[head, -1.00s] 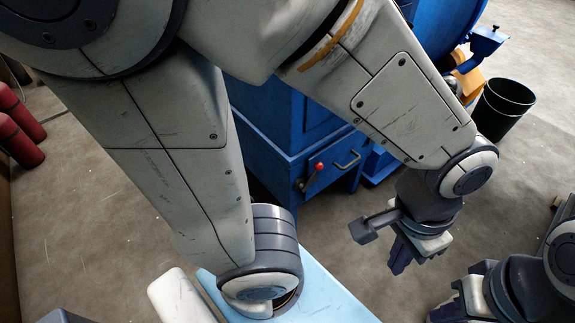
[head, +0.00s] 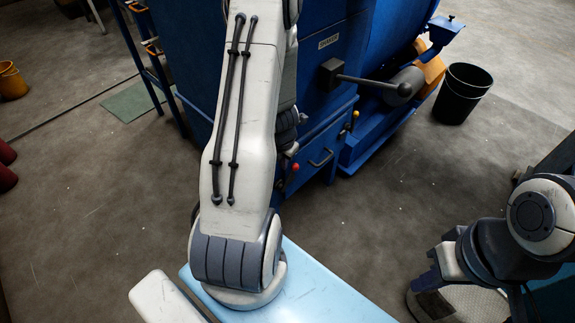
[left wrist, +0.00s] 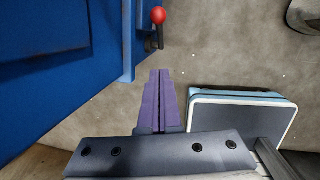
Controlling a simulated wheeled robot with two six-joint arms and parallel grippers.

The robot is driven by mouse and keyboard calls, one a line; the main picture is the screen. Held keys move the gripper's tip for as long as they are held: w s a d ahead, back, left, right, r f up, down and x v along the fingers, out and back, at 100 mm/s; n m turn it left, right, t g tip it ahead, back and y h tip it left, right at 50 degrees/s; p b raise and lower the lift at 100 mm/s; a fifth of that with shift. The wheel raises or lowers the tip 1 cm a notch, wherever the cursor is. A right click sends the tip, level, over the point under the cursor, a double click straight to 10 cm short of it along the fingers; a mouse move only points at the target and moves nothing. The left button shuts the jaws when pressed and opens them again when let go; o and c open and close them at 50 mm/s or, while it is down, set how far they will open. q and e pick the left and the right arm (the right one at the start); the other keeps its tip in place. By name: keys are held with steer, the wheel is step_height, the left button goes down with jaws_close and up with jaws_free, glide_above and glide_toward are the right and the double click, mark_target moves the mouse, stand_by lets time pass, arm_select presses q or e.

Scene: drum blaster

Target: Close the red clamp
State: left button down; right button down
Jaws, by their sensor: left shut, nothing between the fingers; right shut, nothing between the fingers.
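The red clamp (head: 295,167) shows as a red ball knob on the front of the blue machine, partly hidden by my left arm. In the left wrist view, the red knob (left wrist: 158,15) sits on a short dark lever at the machine's edge. My left gripper (left wrist: 160,75) shows there with its purple fingers shut and empty, apart from the knob and pointing towards it. In the head view my left arm hides most of that gripper. My right gripper (head: 420,292) is shut and empty at the lower right, far from the clamp.
The blue machine (head: 335,45) fills the top middle. A dark handle (head: 320,158) is beside the knob, and a black lever (head: 370,82) juts out above. A black bin (head: 462,93) stands at the right. Open floor (head: 410,190) lies in front.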

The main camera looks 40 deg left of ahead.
arm_select(q)
steer(key=b, duration=0.6)
glide_toward(289, 177)
step_height(289, 177, down, 4)
steer(key=s, duration=0.3)
steer(key=shift+w+a+f+p, duration=0.15)
steer(key=shift+w+f+p, duration=0.15)
steer(key=shift+w+p, duration=0.35)
steer(key=shift+w+a+f+p, duration=0.15)
steer(key=shift+w+f+p, duration=0.15)
steer(key=shift+w+p, duration=0.35)
steer(key=shift+w+a+f+p, duration=0.15)
steer(key=shift+w+f+p, duration=0.15)
steer(key=shift+w+p, duration=0.3)
steer(key=shift+w, duration=0.1)
